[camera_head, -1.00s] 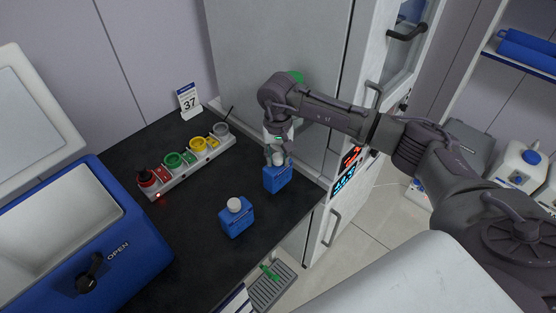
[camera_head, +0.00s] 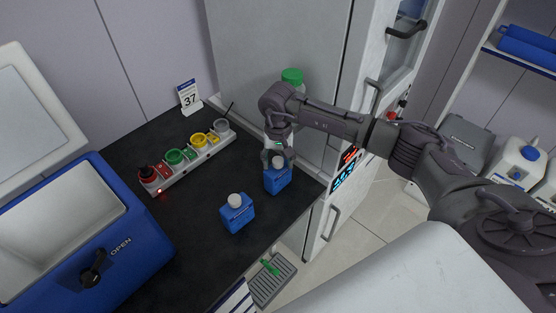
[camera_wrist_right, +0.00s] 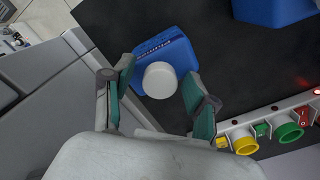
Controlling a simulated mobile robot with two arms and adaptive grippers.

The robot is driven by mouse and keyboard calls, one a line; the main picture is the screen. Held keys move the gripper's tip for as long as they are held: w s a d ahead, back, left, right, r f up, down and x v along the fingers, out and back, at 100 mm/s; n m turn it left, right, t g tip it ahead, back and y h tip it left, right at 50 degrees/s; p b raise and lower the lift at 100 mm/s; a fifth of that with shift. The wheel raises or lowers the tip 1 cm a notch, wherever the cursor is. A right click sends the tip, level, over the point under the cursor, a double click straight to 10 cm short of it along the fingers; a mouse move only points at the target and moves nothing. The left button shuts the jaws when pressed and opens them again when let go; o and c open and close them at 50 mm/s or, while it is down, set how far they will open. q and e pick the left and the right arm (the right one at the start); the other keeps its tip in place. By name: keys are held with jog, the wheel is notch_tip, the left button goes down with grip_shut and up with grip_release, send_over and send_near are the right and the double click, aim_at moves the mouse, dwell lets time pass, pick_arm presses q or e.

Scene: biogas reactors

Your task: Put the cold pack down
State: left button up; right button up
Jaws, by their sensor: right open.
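One blue cold pack (camera_head: 277,179) with a white cap stands upright on the dark bench top, near the bench's right edge. My right gripper (camera_head: 277,157) is just above it, its fingers close to the cap. In the right wrist view the gripper (camera_wrist_right: 160,95) is open, with one finger on each side of the white cap and a gap at each side. The cold pack's blue body (camera_wrist_right: 172,50) lies beyond the fingertips. A second blue cold pack (camera_head: 237,214) with a white cap stands to the left and nearer. My left gripper is out of view.
An open blue cool box (camera_head: 130,262) stands at the left. A rack (camera_head: 189,166) with coloured holders runs along the back, near a sign marked 37 (camera_head: 188,96). A green-capped bottle (camera_head: 292,77) is behind my right arm. A grey cabinet (camera_head: 277,40) borders the bench.

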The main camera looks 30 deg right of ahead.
jog(key=shift+r, duration=0.1)
jog(key=shift+r, duration=0.2)
notch_tip(320, 180, up, 12)
jog(key=b, duration=0.4)
jog(key=shift+f, duration=0.15)
